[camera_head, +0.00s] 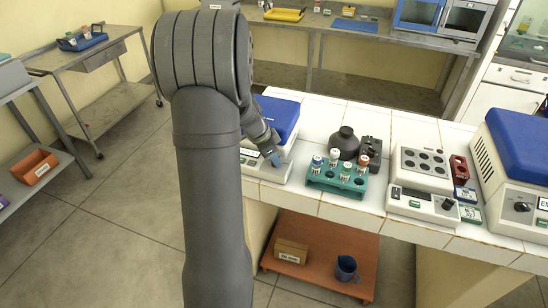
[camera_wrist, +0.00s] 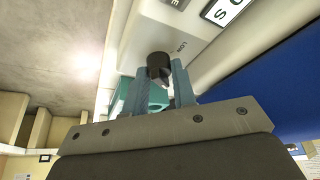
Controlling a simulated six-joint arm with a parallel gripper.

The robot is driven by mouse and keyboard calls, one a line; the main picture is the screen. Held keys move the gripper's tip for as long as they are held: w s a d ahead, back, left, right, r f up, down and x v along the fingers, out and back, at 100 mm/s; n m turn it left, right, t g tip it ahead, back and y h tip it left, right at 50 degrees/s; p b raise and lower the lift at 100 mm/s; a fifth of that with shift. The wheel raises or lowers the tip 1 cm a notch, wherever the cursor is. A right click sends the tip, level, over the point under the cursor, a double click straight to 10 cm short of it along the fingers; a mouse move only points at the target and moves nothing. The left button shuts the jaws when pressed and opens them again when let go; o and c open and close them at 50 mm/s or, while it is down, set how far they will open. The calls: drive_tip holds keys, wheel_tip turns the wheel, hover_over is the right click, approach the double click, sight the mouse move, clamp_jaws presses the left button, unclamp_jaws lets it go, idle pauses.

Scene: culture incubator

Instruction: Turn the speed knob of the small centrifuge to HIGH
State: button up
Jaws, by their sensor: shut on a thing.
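The small centrifuge (camera_head: 248,165) stands at the left end of the white tiled bench, with a white body and a blue lid (camera_head: 283,118). My arm hides part of it in the head view. My gripper (camera_head: 275,160) is at its front face. In the wrist view my gripper (camera_wrist: 158,70) has its two blue-grey fingers on either side of the dark speed knob (camera_wrist: 158,62), shut on it.
A teal rack (camera_head: 335,182) with capped tubes stands just right of the centrifuge. Behind it are a dark round-topped item (camera_head: 345,143) and a black device (camera_head: 370,150). A white block device (camera_head: 422,165) and a larger blue-lidded machine (camera_head: 520,150) stand farther right.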

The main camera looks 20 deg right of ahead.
drive_tip(key=shift+f+m, duration=0.1)
drive_tip(key=shift+m, duration=0.3)
drive_tip(key=o, duration=1)
drive_tip(key=v, duration=1.7)
drive_tip(key=shift+w+r, duration=0.2)
drive_tip(key=shift+r, duration=0.1)
drive_tip(key=shift+f, duration=0.1)
drive_tip(key=shift+c, duration=0.4)
